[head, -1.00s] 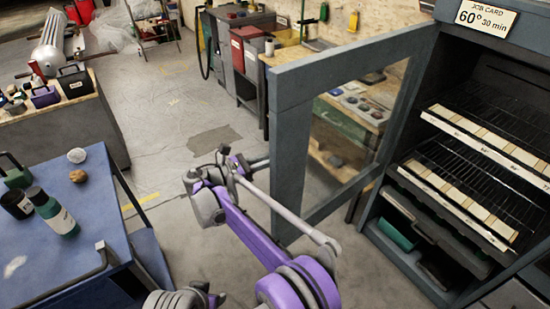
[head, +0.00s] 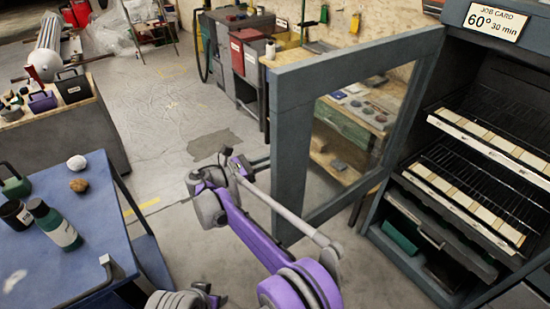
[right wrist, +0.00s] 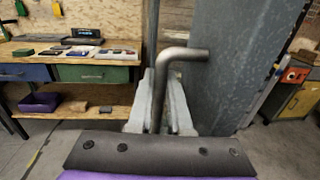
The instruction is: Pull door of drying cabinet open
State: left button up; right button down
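The drying cabinet (head: 388,238) stands at the right in the head view, with racks of pale slats inside. Its grey framed glass door (head: 292,150) stands wide open, swung out to the left of the opening. My right arm reaches to the door's free edge; its gripper (head: 256,164) is partly hidden there in the head view. In the right wrist view, my right gripper's two fingers (right wrist: 160,108) close around the bent metal door handle (right wrist: 186,53), one on each side of the bar. My left gripper is not visible.
A blue table (head: 75,255) with bottles stands at the lower left. A workbench (head: 70,130) is behind it. Red and grey cabinets (head: 238,65) line the back. Open floor (head: 165,110) lies between them and the door.

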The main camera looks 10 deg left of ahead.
jog(key=c, duration=0.8)
grip_release()
jog(key=shift+c, duration=0.2)
jog(key=v, duration=1)
jog(key=shift+s+a+b, duration=0.25)
jog(key=shift+a+b, duration=0.05)
jog(key=shift+b, duration=0.1)
